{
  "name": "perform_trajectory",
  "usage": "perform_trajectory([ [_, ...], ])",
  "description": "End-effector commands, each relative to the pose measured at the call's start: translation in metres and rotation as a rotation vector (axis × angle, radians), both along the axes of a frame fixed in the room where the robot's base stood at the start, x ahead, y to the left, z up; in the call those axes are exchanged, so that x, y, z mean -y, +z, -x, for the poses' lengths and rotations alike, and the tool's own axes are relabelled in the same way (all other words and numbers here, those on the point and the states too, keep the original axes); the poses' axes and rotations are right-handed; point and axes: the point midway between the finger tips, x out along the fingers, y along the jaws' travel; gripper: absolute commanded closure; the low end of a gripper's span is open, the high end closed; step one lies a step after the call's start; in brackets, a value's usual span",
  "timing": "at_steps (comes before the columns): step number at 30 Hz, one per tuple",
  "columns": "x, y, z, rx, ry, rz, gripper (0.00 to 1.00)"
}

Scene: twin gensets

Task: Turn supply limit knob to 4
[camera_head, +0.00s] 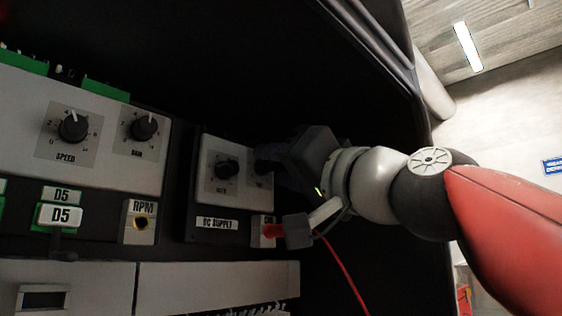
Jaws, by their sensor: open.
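The jaws are open. They largely hide what lies there, so I cannot see a second knob's pointer or whether the fingers touch it.
A dark cabinet edge (400,60) rises at right.

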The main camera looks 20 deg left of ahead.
Motion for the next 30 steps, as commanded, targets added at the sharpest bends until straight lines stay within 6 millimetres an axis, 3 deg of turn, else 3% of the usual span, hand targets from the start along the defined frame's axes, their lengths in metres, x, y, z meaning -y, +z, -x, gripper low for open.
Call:
perform_trajectory([
  [6,0.0004,0.0000,-0.0001,0.000,0.000,-0.001,0.62],
  [15,0.0007,0.0001,0.0001,0.001,-0.001,0.000,1.00],
  [30,0.0017,0.0002,-0.0016,0.197,-0.001,0.104,1.00],
])
